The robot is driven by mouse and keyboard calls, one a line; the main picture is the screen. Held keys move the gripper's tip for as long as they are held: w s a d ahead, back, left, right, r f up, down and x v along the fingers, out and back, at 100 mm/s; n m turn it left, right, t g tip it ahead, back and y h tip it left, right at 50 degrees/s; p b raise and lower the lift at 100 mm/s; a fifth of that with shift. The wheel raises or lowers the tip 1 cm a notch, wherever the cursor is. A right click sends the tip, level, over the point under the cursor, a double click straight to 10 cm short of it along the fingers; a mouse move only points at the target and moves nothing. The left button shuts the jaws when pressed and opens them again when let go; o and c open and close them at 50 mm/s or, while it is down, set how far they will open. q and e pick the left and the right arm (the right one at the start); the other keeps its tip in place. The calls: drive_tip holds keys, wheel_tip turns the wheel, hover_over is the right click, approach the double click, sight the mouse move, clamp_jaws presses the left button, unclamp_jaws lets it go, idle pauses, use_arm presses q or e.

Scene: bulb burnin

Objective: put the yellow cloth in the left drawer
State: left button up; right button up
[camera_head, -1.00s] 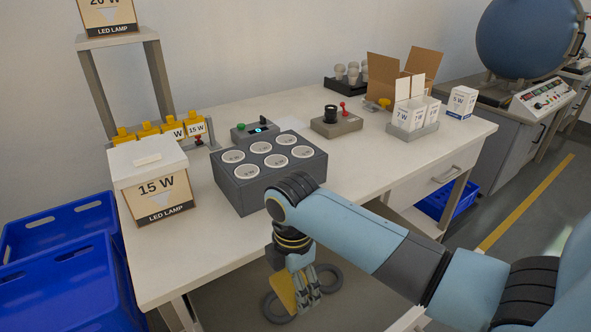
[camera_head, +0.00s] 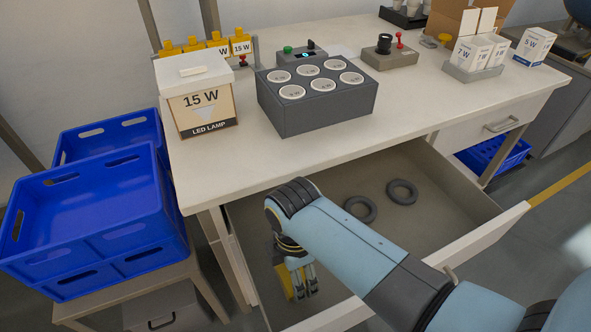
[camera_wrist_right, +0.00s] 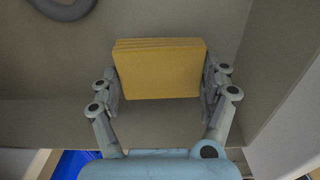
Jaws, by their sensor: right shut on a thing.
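The yellow cloth (camera_wrist_right: 158,70) is a folded block held between the two fingers of my right gripper (camera_wrist_right: 160,85), which is shut on it. In the head view a strip of the yellow cloth (camera_head: 284,281) shows beside my right gripper (camera_head: 302,284), over the left part of the open left drawer (camera_head: 430,220). Drawer walls surround it in the wrist view. I cannot tell whether the cloth touches the drawer floor. My left gripper is not in view.
Two dark rings (camera_head: 402,191) lie in the drawer. On the table are a grey six-socket block (camera_head: 315,115), a 15 W lamp box (camera_head: 203,103) and a rack of small bulb boxes (camera_head: 470,72). Blue crates (camera_head: 85,225) stand at the left. The right drawer (camera_head: 490,128) is shut.

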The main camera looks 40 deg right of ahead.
wheel_tip(320, 180, down, 3)
drive_tip(key=shift+f+b, duration=0.15)
drive_tip(key=shift+b, duration=0.2)
drive_tip(key=o, duration=1)
wheel_tip(320, 180, up, 12)
drive_tip(key=p, duration=0.3)
